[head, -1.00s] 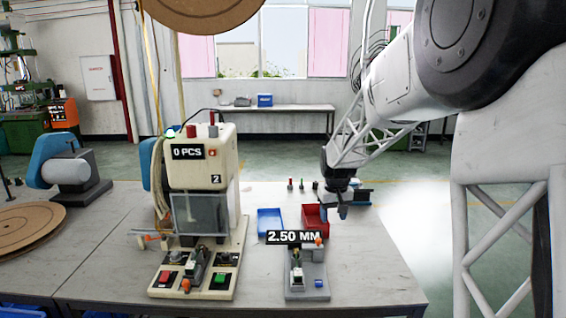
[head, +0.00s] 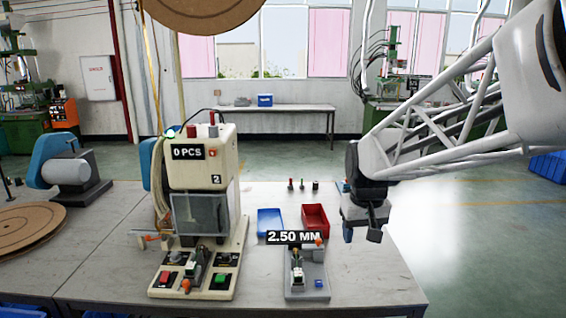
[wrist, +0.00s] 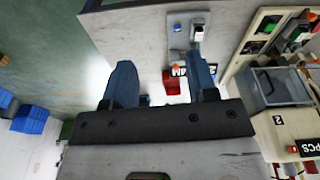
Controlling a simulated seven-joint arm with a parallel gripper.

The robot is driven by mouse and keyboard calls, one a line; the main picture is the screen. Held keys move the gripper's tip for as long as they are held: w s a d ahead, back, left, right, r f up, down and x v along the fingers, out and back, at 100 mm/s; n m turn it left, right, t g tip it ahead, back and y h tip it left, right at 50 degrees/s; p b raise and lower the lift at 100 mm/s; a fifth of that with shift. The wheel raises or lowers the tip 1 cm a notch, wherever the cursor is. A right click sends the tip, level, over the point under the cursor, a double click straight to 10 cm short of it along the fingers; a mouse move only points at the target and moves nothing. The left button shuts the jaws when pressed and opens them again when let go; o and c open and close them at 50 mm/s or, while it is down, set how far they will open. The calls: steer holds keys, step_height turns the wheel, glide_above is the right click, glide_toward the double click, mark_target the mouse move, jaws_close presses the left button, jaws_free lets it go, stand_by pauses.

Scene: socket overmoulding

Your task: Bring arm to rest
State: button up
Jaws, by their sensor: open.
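My gripper (head: 362,234) hangs above the right part of the table in the head view, pointing down. In the wrist view its two blue-grey fingers (wrist: 160,85) stand apart with nothing held between them. The gripper is to the right of the red bin (head: 316,218) and of the grey gauge fixture (head: 307,283) labelled 2.50 MM. In the wrist view the fixture (wrist: 180,32) shows beyond the fingers.
A cream press machine (head: 203,160) showing 0 PCS stands left of centre. A blue bin (head: 270,222) lies beside the red one. Small upright pieces (head: 302,184) stand behind the bins. The table's front right (head: 375,285) is bare.

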steer(key=s+d+f+m+t, duration=0.1)
steer(key=s+f, duration=0.1)
steer(key=s, duration=2.2)
steer(key=shift+s+f, duration=0.15)
